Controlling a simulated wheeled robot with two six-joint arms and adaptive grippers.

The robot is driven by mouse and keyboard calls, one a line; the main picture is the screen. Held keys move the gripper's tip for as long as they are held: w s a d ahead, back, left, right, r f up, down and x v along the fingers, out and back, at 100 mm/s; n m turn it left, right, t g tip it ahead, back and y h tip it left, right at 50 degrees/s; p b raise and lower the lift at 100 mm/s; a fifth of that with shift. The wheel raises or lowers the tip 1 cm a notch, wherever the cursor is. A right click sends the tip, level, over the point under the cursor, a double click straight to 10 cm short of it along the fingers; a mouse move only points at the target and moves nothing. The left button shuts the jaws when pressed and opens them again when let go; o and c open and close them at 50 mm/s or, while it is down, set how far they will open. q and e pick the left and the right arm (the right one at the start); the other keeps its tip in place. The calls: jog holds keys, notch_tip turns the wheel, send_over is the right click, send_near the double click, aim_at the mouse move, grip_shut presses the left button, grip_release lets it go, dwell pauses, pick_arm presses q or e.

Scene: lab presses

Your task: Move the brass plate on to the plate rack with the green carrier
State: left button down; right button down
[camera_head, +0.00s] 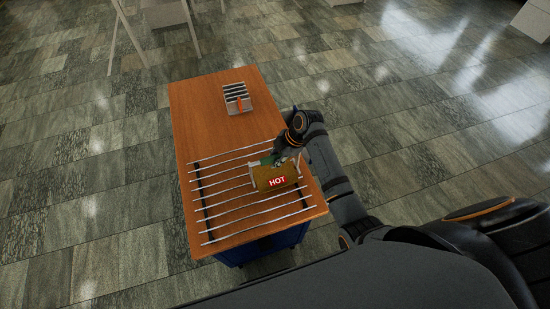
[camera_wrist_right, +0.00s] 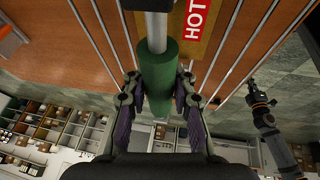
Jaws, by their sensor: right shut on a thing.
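The brass plate (camera_head: 273,177), with a red HOT label, lies over the long metal rods of a rack (camera_head: 228,211) at the table's near end. Its edge also shows in the right wrist view (camera_wrist_right: 203,45). The green carrier (camera_head: 267,161) is at the plate's far side, partly hidden by my right gripper (camera_head: 280,157). In the right wrist view my right gripper (camera_wrist_right: 158,98) is shut on the carrier's green handle (camera_wrist_right: 157,70). I cannot tell whether the plate is clear of the rods. My left gripper (camera_wrist_right: 252,84) shows small in the right wrist view, its jaws unclear.
A small slotted rack (camera_head: 236,91) with an orange piece stands at the far end of the wooden table (camera_head: 195,110). The tabletop between the two racks is bare. Tiled floor surrounds the table. Shelves (camera_wrist_right: 85,130) show in the right wrist view.

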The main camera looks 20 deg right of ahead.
jog(key=shift+f+b, duration=0.3)
jog(key=shift+f, duration=0.25)
dwell(0.4)
jog(key=shift+r, duration=0.1)
jog(key=shift+w+r+p, duration=0.15)
jog(key=shift+r+p, duration=0.4)
jog(key=shift+p, duration=0.15)
jog(key=shift+r+p, duration=1.9)
jog(key=shift+r, duration=0.05)
jog(key=shift+f, duration=0.1)
